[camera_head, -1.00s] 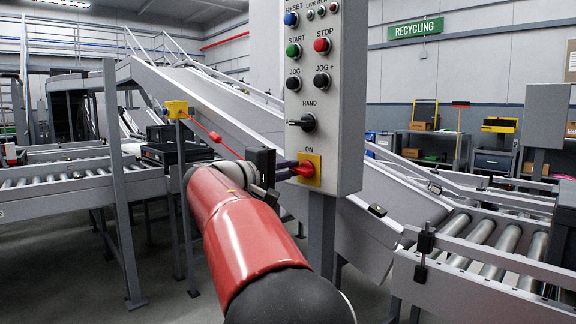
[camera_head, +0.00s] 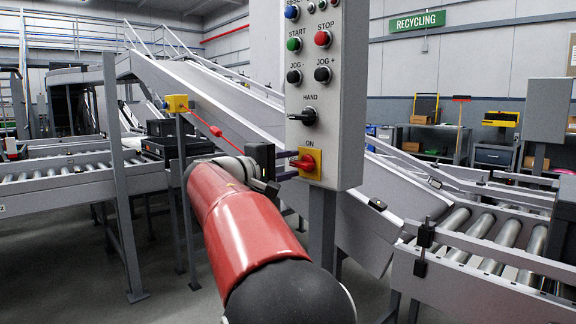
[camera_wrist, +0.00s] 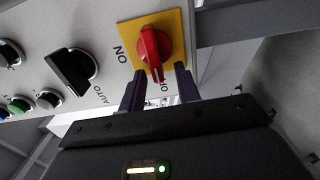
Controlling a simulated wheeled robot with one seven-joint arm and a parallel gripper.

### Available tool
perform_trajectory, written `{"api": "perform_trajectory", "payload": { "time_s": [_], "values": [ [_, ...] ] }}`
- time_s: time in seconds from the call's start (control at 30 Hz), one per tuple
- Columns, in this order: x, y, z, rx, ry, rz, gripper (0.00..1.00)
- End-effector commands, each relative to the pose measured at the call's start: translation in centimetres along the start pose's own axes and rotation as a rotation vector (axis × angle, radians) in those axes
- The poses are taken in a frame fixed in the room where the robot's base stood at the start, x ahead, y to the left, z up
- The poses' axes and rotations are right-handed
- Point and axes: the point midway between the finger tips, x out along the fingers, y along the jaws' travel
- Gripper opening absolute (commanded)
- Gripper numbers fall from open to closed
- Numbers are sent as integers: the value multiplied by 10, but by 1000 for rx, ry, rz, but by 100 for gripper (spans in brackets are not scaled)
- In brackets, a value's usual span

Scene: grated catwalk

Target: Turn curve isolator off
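The curve isolator is a red rotary knob (camera_head: 303,162) on a yellow plate (camera_head: 314,174) at the bottom of the grey control panel. In the wrist view the red knob (camera_wrist: 152,48) has its grip pointing down toward the OFF label, away from ON at the left. My gripper (camera_head: 286,167) is just left of the knob in the head view. In the wrist view my gripper (camera_wrist: 158,86) has its two dark purple fingers spread apart with nothing held, on either side of the grip's lower end. I cannot tell whether a finger touches it. OFF is partly hidden.
A black HAND/AUTO selector (camera_head: 303,117) and several coloured buttons sit above the isolator on the panel (camera_head: 346,100). The panel's post (camera_head: 321,225) stands below. An inclined conveyor (camera_head: 215,100) runs behind, and a roller conveyor (camera_head: 490,240) is at the right.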

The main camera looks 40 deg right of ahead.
Motion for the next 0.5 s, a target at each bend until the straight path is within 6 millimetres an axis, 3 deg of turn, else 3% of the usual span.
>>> {"api": "perform_trajectory", "payload": {
  "time_s": [0.27, 0.5],
  "values": [
    [-5, 0, 0, 2, 2, 1, 33],
    [-44, -1, -1, 1, 4, 0, 33]
  ]
}}
